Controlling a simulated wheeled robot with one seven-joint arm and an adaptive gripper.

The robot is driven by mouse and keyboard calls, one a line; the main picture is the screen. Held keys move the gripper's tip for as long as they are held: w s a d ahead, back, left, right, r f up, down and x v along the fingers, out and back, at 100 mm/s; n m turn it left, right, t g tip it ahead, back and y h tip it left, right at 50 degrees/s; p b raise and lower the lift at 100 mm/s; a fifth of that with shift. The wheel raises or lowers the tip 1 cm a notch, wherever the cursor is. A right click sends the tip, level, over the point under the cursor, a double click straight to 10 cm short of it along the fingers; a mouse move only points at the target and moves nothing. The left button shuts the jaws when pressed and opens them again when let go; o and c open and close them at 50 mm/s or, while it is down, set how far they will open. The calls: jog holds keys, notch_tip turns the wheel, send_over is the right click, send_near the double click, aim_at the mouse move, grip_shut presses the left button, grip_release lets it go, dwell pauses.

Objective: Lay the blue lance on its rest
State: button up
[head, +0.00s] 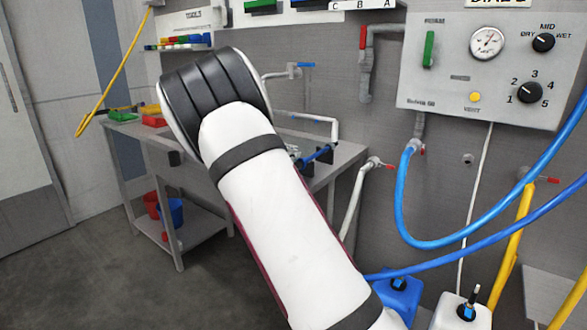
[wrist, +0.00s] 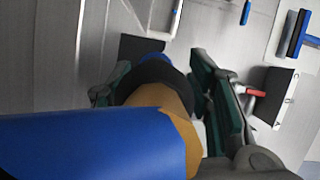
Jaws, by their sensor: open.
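The blue lance (wrist: 90,142) fills the lower left of the wrist view, with a tan collar, a black section and a bit of blue beyond. My gripper (wrist: 158,75) is open, with one dark green finger pad right of the lance and a grey finger part to its left. The lance lies between the fingers; whether they touch it I cannot tell. In the head view my arm hides the gripper; a blue bar with dark ends (head: 318,157) shows beside it, perhaps part of the lance. I cannot make out the rest with certainty.
A grey steel table (head: 335,165) stands behind my arm. A control panel (head: 480,65) and blue hose (head: 400,205) are at right, with blue and white jugs (head: 463,312) below. The wrist view shows a red-handled fitting (wrist: 250,91) and dark plate (wrist: 276,92). Floor at left is clear.

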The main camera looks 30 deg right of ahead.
jog(key=v, duration=1.1)
jog(key=shift+s+a, duration=0.3)
jog(key=shift+a, duration=0.05)
jog(key=s+a+r+n+g+y, duration=0.1)
jog(key=s+a+n+y, duration=0.4)
jog(key=a+n+y, duration=0.3)
jog(key=s+a+r+n+g+y, duration=0.1)
jog(key=s+a+r+n+y, duration=0.1)
jog(key=s+a+n+y, duration=0.6)
jog(key=s+a+n+g+h, duration=0.25)
jog(key=s+n+g, duration=0.65)
jog(key=s, duration=1.9)
notch_tip(320, 180, up, 16)
jog(key=t+p, duration=0.4)
jog(key=p, duration=1)
jog(key=shift+d+n, duration=0.15)
jog(key=shift+n, duration=0.25)
